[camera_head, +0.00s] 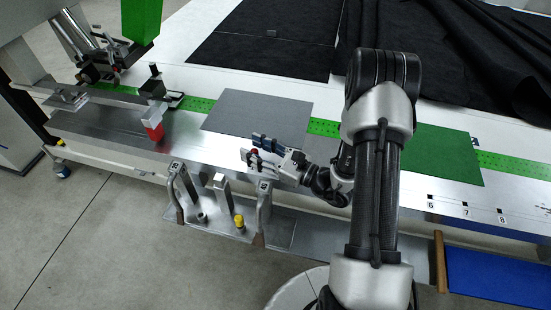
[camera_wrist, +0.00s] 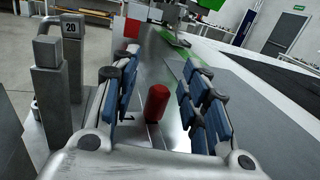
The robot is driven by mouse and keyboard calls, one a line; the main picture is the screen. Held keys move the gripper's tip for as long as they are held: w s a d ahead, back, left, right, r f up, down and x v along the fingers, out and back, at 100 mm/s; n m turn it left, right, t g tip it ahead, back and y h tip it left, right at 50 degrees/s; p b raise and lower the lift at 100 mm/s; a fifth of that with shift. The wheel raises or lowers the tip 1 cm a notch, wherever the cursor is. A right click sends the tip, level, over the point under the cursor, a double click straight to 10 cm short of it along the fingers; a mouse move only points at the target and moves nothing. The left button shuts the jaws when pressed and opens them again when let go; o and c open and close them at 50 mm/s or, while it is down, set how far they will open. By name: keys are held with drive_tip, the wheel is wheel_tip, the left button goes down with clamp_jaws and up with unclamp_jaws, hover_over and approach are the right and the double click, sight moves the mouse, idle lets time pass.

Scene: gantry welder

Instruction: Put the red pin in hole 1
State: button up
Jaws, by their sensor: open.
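The red pin (camera_wrist: 157,103) stands upright on the metal edge strip, between my gripper's blue-padded fingers. My gripper (camera_wrist: 159,75) is open, with a gap visible on both sides of the pin. A dark mark that looks like a 1 is on the metal beside the pin's foot. The pin's lower end and any hole under it are hidden. In the head view, my gripper (camera_head: 266,148) is low over the metal edge, and only a small red part of the pin (camera_head: 254,151) shows between its fingers.
Metal posts and clamp handles (camera_head: 263,200) stand on a lower shelf in front, near a yellow-topped pin (camera_head: 239,222). A red block (camera_head: 153,124) is on the fixture to the left. A grey sheet (camera_head: 260,115) lies behind the gripper. Marks 6, 7 and 8 are on the strip at right.

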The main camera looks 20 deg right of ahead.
drive_tip(key=v, duration=1.1)
drive_tip(key=shift+s+d+f, duration=0.15)
drive_tip(key=shift+s+f, duration=0.15)
drive_tip(key=shift+f, duration=0.05)
drive_tip(key=shift+r, duration=0.1)
